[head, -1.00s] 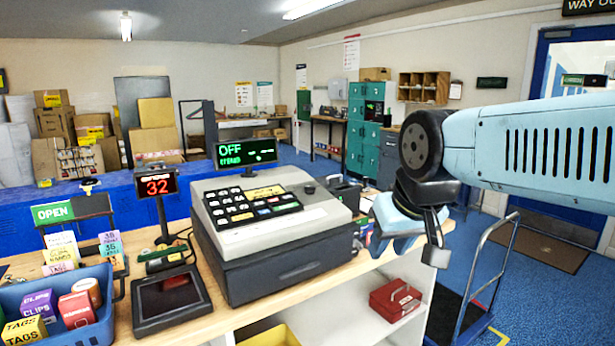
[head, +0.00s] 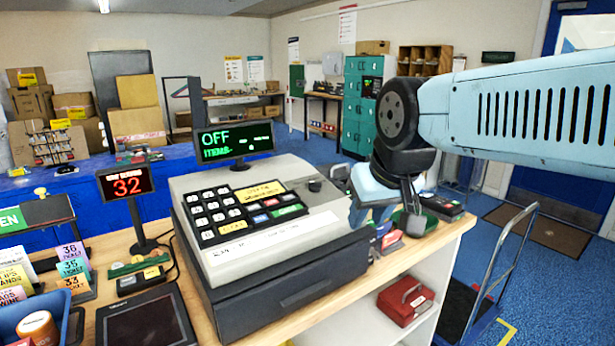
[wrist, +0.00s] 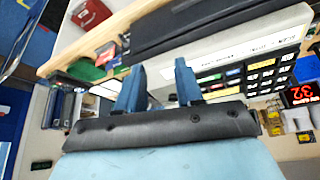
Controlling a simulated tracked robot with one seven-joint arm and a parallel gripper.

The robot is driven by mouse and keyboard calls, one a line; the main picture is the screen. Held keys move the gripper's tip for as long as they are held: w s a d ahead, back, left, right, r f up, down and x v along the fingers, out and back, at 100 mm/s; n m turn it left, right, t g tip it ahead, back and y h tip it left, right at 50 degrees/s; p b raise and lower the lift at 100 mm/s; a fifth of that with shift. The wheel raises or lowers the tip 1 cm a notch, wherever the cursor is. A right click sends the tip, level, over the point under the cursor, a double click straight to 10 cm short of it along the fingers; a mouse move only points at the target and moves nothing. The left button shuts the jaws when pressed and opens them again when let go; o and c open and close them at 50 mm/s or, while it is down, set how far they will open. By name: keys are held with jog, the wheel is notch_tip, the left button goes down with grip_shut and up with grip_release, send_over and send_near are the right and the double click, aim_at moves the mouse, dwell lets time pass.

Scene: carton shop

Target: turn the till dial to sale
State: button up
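The till (head: 262,225) is a grey-white cash register on the wooden counter, with a keypad and a dark drawer front. The till dial (head: 315,186) is a small dark round knob on its top, right of the keys; its pointer is too small to read. The till display (head: 235,142) reads OFF in green. My gripper (head: 384,222) is beside the till's right side, right of the dial and apart from it. In the wrist view its two blue fingers (wrist: 158,88) are spread with nothing between them. I cannot make out the dial in the wrist view.
A small red sign (head: 127,183) showing 32 stands left of the till. A dark pad (head: 146,320) lies in front of it. Small items, including a green tray (head: 440,208), sit on the counter right of the till. A red box (head: 404,300) is on the shelf below.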

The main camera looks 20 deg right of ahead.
notch_tip(320, 180, up, 8)
jog(key=n+g, duration=0.3)
jog(key=n, duration=1.3)
send_over(315, 182)
jog(key=s, duration=0.3)
jog(key=shift+m, duration=0.3)
jog(key=x, duration=1.3)
jog(key=shift+r, duration=0.15)
jog(key=c, duration=0.6)
jog(key=shift+c, duration=0.2)
